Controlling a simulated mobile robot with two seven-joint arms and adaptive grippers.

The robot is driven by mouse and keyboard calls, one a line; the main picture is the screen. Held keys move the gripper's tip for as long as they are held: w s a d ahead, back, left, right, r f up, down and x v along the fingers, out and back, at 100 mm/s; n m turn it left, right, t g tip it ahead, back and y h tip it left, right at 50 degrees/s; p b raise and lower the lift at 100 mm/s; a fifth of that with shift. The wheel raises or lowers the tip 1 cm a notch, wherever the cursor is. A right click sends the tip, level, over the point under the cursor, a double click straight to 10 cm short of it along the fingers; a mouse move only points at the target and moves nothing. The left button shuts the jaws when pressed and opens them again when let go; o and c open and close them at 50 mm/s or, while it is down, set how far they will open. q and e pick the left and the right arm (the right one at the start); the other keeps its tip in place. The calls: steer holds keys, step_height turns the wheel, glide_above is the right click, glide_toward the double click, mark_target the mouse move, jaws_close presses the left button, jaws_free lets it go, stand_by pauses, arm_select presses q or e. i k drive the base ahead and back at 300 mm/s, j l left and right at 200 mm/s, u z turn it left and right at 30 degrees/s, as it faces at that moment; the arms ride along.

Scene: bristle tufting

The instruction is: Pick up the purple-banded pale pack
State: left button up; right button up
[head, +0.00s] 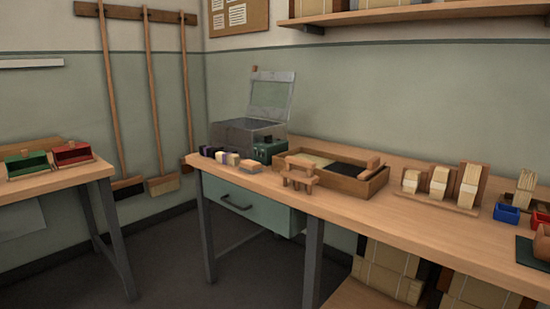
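A row of small bristle packs stands at the left end of the long wooden bench (340,212), in front of a grey metal box. One pale pack (221,156) in that row seems to carry a purple band, but it is too small to be sure. A dark pack (207,151) stands to its left, and another pale pack (233,158) stands close on its right. Neither of my grippers shows in the head view.
The grey metal box (240,134) has its lid raised. A small wooden stand (299,173) and a divided wooden tray (372,186) lie to the right. Further right are pale blocks in a wooden rack (437,199) and a blue bin (507,213). A second table (60,180) holds green and red bins.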

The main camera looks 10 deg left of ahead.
mark_target(229, 158)
steer(key=j+z, duration=0.3)
steer(key=j, duration=0.25)
steer(key=j+z, duration=0.3)
steer(key=j, duration=0.25)
steer(key=j+z, duration=0.1)
steer(key=j, duration=0.45)
steer(key=k+j+z, duration=0.1)
steer(key=j, duration=0.5)
